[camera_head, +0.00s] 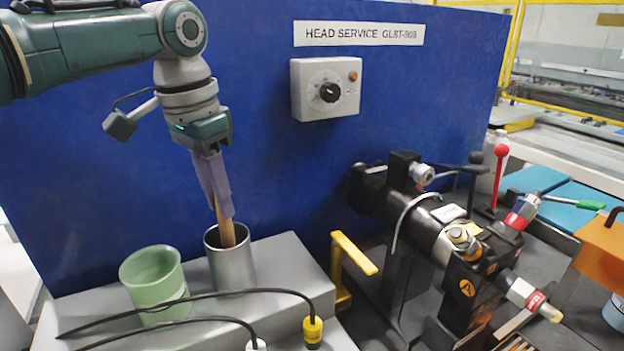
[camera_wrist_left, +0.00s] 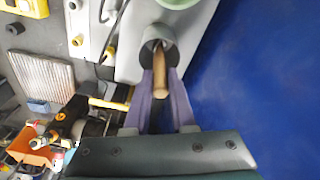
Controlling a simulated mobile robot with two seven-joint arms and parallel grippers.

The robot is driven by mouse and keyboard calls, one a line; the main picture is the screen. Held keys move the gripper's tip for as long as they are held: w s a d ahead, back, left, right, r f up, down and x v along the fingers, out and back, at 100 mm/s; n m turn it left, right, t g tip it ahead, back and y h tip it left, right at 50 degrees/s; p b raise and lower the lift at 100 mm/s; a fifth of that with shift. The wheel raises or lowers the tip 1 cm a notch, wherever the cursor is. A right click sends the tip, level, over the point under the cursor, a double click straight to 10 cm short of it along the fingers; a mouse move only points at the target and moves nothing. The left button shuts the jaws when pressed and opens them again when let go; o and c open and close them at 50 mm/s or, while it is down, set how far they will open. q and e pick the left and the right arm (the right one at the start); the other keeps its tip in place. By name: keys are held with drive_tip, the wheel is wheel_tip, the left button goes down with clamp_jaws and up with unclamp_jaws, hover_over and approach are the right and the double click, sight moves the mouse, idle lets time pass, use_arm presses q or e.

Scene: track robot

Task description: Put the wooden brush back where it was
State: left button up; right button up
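The wooden brush (camera_head: 226,232) shows as a brown handle standing nearly upright in a grey metal cup (camera_head: 232,270). Its lower end is hidden inside the cup. My left gripper (camera_head: 222,212) points down over the cup, its purple fingers around the handle. In the left wrist view the handle (camera_wrist_left: 160,82) lies between the two fingers, which appear to touch it on both sides, with the tips close to the cup's mouth (camera_wrist_left: 158,36). My right gripper is not in view.
A green cup (camera_head: 153,280) stands left of the metal cup on a grey block (camera_head: 285,262). Black cables with a yellow plug (camera_head: 312,331) lie in front. A yellow bracket (camera_head: 352,254) and black machine head (camera_head: 425,225) stand to the right. A blue panel (camera_head: 265,130) rises behind.

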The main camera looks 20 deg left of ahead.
use_arm(q)
drive_tip(key=o, duration=0.4)
wheel_tip(320, 180, up, 11)
drive_tip(key=s, duration=0.1)
drive_tip(key=s+d+f+m, duration=0.1)
drive_tip(key=s+d+f, duration=0.5)
drive_tip(key=f, duration=0.2)
drive_tip(key=s+d+f+m, duration=0.1)
drive_tip(key=s+d+f, duration=0.45)
drive_tip(key=f, duration=0.35)
drive_tip(key=s+n, duration=0.1)
drive_tip(key=s, duration=0.3)
drive_tip(key=s+a+n+t, duration=0.1)
drive_tip(key=s, duration=0.4)
drive_tip(key=s+n+t, duration=0.1)
drive_tip(key=s, duration=0.4)
drive_tip(key=shift+s+a+f+n, duration=0.15)
drive_tip(key=shift+a+n, duration=0.1)
drive_tip(key=shift+n, duration=0.05)
